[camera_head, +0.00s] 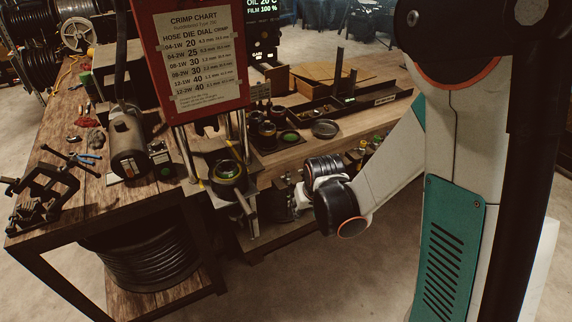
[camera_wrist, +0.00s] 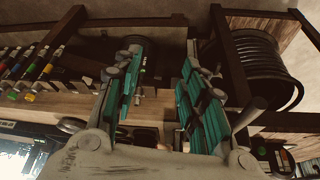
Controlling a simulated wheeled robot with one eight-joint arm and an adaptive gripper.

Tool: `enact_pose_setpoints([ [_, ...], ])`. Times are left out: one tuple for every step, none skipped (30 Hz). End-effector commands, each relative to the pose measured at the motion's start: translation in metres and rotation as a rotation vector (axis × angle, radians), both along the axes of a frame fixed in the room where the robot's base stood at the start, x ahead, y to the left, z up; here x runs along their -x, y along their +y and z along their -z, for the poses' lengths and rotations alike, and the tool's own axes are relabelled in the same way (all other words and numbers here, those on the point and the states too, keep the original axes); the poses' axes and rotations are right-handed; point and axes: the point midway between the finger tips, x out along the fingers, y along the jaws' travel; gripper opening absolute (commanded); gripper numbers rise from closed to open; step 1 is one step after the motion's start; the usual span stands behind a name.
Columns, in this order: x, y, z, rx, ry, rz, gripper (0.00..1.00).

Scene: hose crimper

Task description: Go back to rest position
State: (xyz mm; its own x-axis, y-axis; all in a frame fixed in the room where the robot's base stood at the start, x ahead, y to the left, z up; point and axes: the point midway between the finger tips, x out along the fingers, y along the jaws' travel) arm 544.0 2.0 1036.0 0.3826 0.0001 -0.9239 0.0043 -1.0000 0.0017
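My gripper (camera_wrist: 160,72) shows in the wrist view with its two teal-padded fingers spread apart and nothing between them. In the head view my arm comes down from the right and bends toward the crimper; the fingers cannot be made out clearly there. The crimper (camera_head: 228,172), with its round die head on a metal frame, stands left of my wrist under the red crimp chart (camera_head: 193,50). Whether my gripper touches anything is not clear.
The wooden workbench (camera_head: 50,215) holds a vise (camera_head: 42,195) and a grey cylindrical motor (camera_head: 127,140). A coil of black hose (camera_head: 150,262) sits below; it also shows in the wrist view (camera_wrist: 262,65). Round dies and a tray lie on the back bench. The floor at front centre is clear.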

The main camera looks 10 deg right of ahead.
Motion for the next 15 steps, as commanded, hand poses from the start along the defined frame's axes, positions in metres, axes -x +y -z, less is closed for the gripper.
enact_pose_setpoints([
  [0.0, 0.0, 0.0, 0.0, 0.0, 0.0, 0.39],
  [0.0, 0.0, 0.0, 0.0, 0.0, 0.0, 0.39],
  [0.0, 0.0, 0.0, 0.0, 0.0, 0.0, 0.39],
  [0.0, 0.0, -0.001, 0.0, -0.001, 0.0, 0.39],
  [0.001, 0.0, -0.002, 0.0, -0.002, 0.0, 0.39],
  [0.002, 0.0, -0.004, 0.0, -0.005, 0.0, 0.39],
  [0.003, 0.0, -0.007, 0.0, -0.007, 0.0, 0.39],
  [0.004, 0.0, -0.01, 0.0, -0.011, 0.0, 0.39],
  [0.007, 0.0, -0.015, 0.0, -0.016, 0.0, 0.39],
  [0.009, 0.0, -0.019, 0.0, -0.021, 0.001, 0.39],
  [0.011, 0.0, -0.024, 0.0, -0.026, 0.001, 0.39],
  [0.015, -0.001, -0.03, -0.001, -0.032, 0.001, 0.39],
  [0.018, -0.001, -0.035, -0.001, -0.038, 0.001, 0.39],
  [0.021, -0.001, -0.04, -0.001, -0.043, 0.001, 0.39],
  [0.025, -0.001, -0.046, -0.001, -0.051, 0.001, 0.39],
])
